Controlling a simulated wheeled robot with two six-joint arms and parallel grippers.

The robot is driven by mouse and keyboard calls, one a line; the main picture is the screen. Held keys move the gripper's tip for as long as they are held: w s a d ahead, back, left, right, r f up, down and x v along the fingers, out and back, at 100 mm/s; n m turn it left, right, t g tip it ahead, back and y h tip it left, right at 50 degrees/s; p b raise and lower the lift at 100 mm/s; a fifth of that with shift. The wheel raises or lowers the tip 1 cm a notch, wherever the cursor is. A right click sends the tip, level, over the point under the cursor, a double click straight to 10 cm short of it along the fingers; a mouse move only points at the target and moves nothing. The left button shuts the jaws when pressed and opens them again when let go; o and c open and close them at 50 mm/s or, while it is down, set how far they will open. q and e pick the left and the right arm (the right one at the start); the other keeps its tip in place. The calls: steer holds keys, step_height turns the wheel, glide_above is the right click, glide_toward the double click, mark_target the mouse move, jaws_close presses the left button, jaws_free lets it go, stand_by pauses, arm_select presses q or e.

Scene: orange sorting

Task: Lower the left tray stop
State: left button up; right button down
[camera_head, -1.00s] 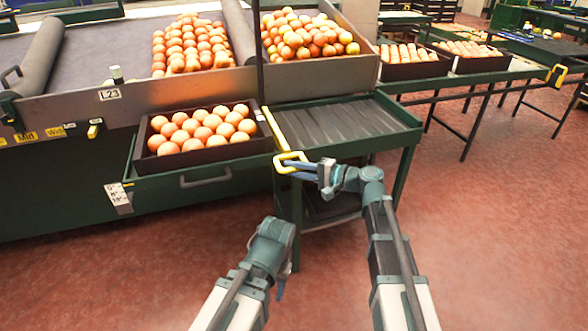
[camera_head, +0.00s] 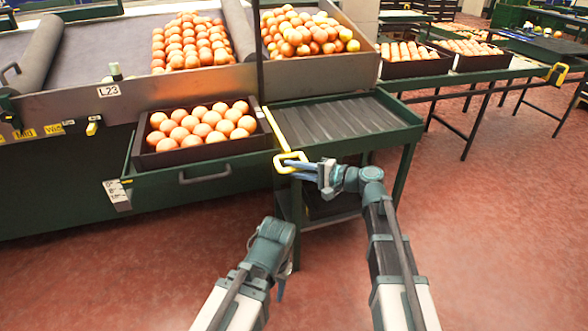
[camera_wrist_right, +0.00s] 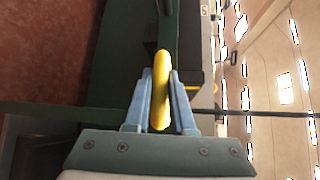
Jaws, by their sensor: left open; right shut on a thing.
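A yellow loop handle (camera_head: 291,161) sits at the front left corner of the green roller stand (camera_head: 410,132). A yellow strip (camera_head: 275,128) runs back from it along the stand's left edge, beside the tray of oranges. My right gripper (camera_head: 297,165) is shut on the yellow handle. In the right wrist view the handle (camera_wrist_right: 162,85) stands between the two blue fingers (camera_wrist_right: 160,110). My left gripper (camera_head: 280,290) is open and empty, low over the floor in front of the stand, its fingers mostly hidden.
A dark tray of oranges (camera_head: 142,162) lies on the green shelf left of the stand. The stand's rollers (camera_head: 330,122) are bare. Sloped bins of oranges are behind. More filled trays (camera_head: 415,70) stand on the conveyor at right. Red floor is clear at right.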

arm_select(q)
step_height(320, 180, down, 4)
steer(key=b, duration=0.2)
steer(key=shift+r+b, duration=0.2)
steer(key=shift+b, duration=0.2)
arm_select(e)
step_height(320, 180, down, 4)
steer(key=shift+s+r, duration=0.15)
steer(key=c, duration=0.8)
jaws_free()
steer(key=shift+o, duration=0.2)
steer(key=shift+d, duration=0.15)
arm_select(q)
steer(key=shift+r+p, duration=0.95)
steer(key=shift+p, duration=0.05)
arm_select(e)
steer(key=v, duration=1.3)
steer(key=shift+d, duration=0.2)
